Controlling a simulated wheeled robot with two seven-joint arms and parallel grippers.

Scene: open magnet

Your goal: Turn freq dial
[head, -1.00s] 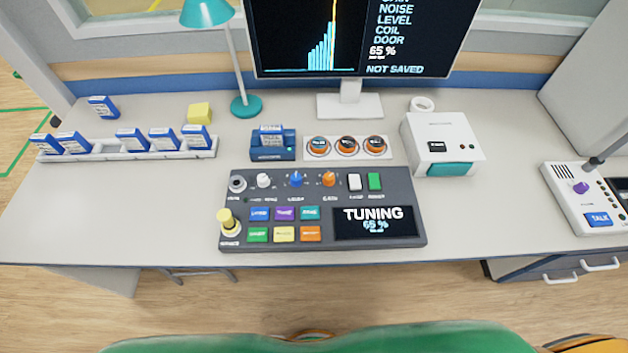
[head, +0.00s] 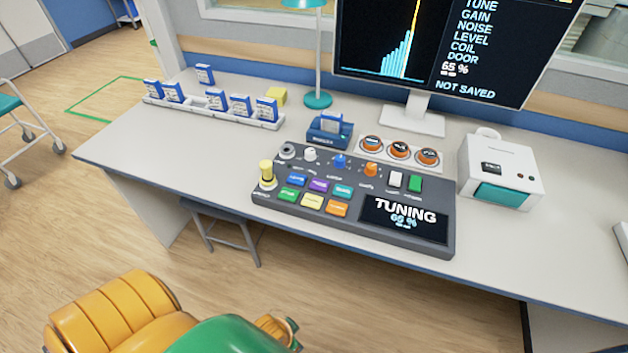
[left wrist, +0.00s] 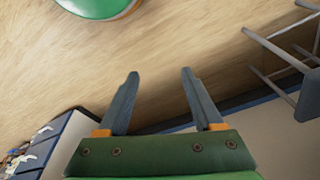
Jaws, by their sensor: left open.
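The grey control console (head: 330,220) lies on the desk. Along its back edge are a grey ringed socket or knob (head: 287,151), a white knob (head: 310,155), a blue knob (head: 340,162) and an orange knob (head: 371,169). Their labels are too small to read, so I cannot tell which is the freq dial. My right gripper is not in view.
The desk (head: 135,150) carries a cartridge rack (head: 195,108), a teal lamp (head: 318,100), a monitor (head: 412,119) reading NOT SAVED, and a white box (head: 500,165). A yellow lever (head: 266,172) stands on the console's left. A grey stool (head: 225,212) is under the desk.

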